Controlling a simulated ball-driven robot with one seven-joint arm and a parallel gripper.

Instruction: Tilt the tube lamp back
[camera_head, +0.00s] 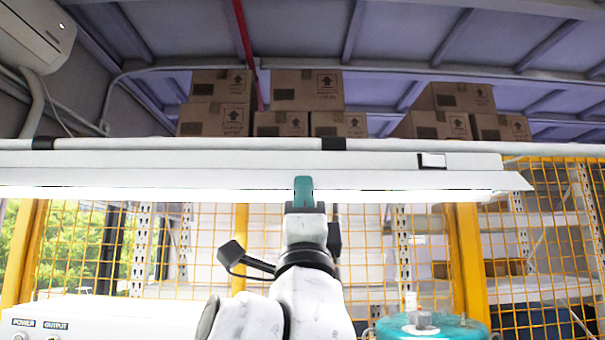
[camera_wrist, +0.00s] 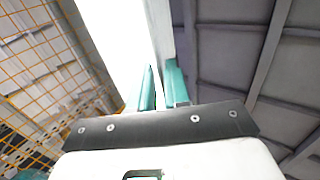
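The tube lamp (camera_head: 150,178) is a long white fixture with a bright lower edge, running across the head view under a white rail. My gripper (camera_head: 303,190) is at the middle of its lower edge, with a teal finger over the front of it. In the wrist view the lamp (camera_wrist: 112,25) comes down from the top as a bright white panel. The two teal fingers of my gripper (camera_wrist: 161,85) stand close together, with the lamp's edge between them. They look shut on this edge, though the exact contact is hidden.
The white rail (camera_head: 240,144) has dark bands. Cardboard boxes (camera_head: 307,90) are stacked behind and above it. A yellow mesh fence (camera_head: 80,245) stands behind. A white device (camera_head: 110,318) marked POWER and OUTPUT is low left; a teal round-topped object (camera_head: 450,330) is low right.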

